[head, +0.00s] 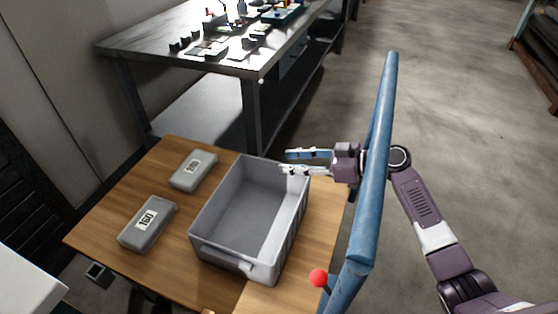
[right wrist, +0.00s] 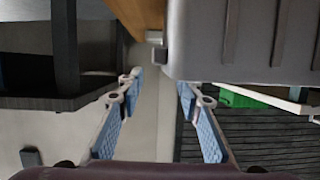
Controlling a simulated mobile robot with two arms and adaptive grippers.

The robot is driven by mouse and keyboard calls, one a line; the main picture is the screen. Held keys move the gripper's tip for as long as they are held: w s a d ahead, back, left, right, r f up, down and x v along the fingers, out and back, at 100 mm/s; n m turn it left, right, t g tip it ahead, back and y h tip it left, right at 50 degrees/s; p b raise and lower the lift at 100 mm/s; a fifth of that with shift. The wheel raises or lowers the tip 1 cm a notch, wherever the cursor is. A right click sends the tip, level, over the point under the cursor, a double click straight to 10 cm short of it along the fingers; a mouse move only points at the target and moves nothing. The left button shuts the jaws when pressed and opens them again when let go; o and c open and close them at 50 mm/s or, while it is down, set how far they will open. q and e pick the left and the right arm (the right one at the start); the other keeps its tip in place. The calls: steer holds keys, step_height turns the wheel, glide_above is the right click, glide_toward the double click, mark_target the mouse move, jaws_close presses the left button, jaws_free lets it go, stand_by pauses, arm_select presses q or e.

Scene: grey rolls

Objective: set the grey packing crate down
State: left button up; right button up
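The grey packing crate (head: 238,254) is upright and empty, and appears to rest on the wooden table (head: 110,215). Its near wall has a grip lip. My right gripper (head: 286,162) is at the crate's far right corner in the head view, its fingers apart. In the right wrist view my right gripper (right wrist: 160,80) is open, with nothing between its fingertips. The crate's grey outer wall (right wrist: 240,45) is just beyond the fingers there, up and to the right. My left gripper is not in view.
Two grey blocks with number labels, one nearer (head: 148,235) and one farther (head: 200,160), lie left of the crate. A metal workbench (head: 130,45) with small parts stands behind. A blue post (head: 375,180) and a red ball (head: 319,278) are at the right. Floor is clear beyond.

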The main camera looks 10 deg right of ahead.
steer(key=v, duration=0.7)
